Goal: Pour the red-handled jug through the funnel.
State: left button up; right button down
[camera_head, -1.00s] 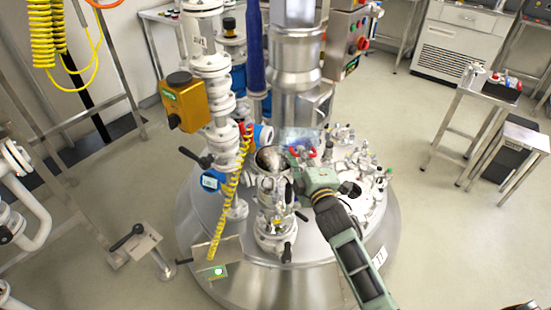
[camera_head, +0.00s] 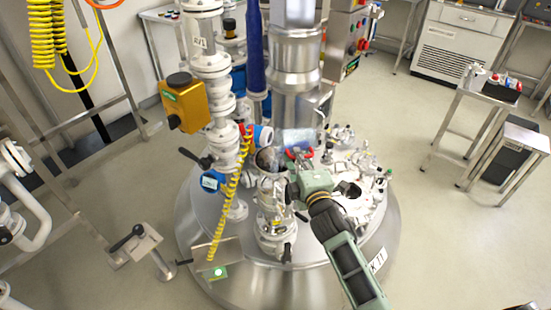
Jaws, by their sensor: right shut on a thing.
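The red-handled jug (camera_head: 296,138) is a pale, see-through vessel above the reactor lid, right of and close to the funnel. Its red handle (camera_head: 303,153) faces my right gripper (camera_head: 299,163), which is shut on it. The jug seems tilted towards the funnel, but its lip and contents are too small to make out. The metal funnel (camera_head: 266,160) sits on top of the white valve fitting on the lid, its bowl partly hidden by the jug and gripper. No stream of liquid can be made out. My left gripper does not show.
The reactor lid (camera_head: 335,240) carries several fittings and clamps right of my gripper. A yellow coiled hose (camera_head: 231,195) and a pipe with an orange box (camera_head: 186,104) stand left of the funnel. A thick steel column (camera_head: 294,60) rises behind the jug.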

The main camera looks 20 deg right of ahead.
jog(key=shift+a+r+n+p, duration=0.25)
jog(key=shift+n, duration=0.45)
jog(key=shift+a+r+n+p, duration=0.2)
jog(key=shift+a+n, duration=0.05)
jog(key=shift+n, duration=0.45)
dwell(1.1)
jog(key=shift+a+r+n, duration=0.15)
jog(key=shift+a+n, duration=0.15)
jog(key=shift+n, duration=0.5)
jog(key=a+n, duration=0.1)
jog(key=n, duration=0.1)
jog(key=a+n+p, duration=0.1)
jog(key=n, duration=0.1)
jog(key=shift+r+n, duration=0.15)
jog(key=shift+n, duration=0.25)
